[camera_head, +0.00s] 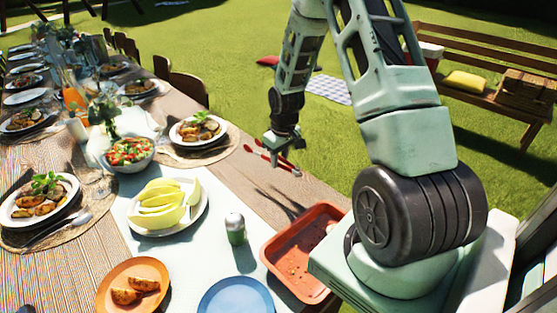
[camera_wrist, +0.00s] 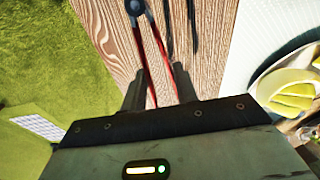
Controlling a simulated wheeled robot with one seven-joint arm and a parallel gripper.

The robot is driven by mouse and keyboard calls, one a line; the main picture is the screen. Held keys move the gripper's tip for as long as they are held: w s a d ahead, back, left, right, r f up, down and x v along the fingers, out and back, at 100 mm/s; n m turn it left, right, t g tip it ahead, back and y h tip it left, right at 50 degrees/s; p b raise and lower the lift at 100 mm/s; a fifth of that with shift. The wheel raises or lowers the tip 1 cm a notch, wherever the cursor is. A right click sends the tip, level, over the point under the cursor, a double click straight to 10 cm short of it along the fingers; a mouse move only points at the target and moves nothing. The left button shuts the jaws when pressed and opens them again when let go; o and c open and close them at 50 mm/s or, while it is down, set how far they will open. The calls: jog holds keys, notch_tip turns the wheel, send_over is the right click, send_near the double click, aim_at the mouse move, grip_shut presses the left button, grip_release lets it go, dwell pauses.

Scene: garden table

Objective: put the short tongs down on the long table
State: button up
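The short tongs (camera_head: 284,165) are red with a dark end. In the wrist view the tongs (camera_wrist: 143,60) lie between the two fingers, one red leg close against each finger, with the dark joined end pointing away from me. My gripper (camera_head: 283,143) is shut on them. It holds them above the right edge of the long table (camera_head: 250,190), apart from the wood; their dark shadow falls beside them in the wrist view. The fingertips are small and partly hidden in the head view.
A terracotta tray (camera_head: 300,255), a green-grey shaker (camera_head: 235,228), a plate of melon slices (camera_head: 195,222) and a set plate (camera_head: 190,140) stand nearby. Bare wood runs along the table's right edge below my gripper. Grass lies beyond that edge.

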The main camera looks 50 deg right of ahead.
aim_at(278, 185)
jog(key=shift+f+b, duration=3.35)
jog(key=shift+f, duration=0.9)
jog(key=o, duration=0.6)
jog(key=r, duration=0.5)
jog(key=s+r, duration=0.1)
jog(key=r, duration=0.5)
jog(key=s+r+p, duration=0.1)
jog(key=r, duration=0.5)
jog(key=shift+a+r, duration=0.1)
jog(key=shift+r, duration=0.1)
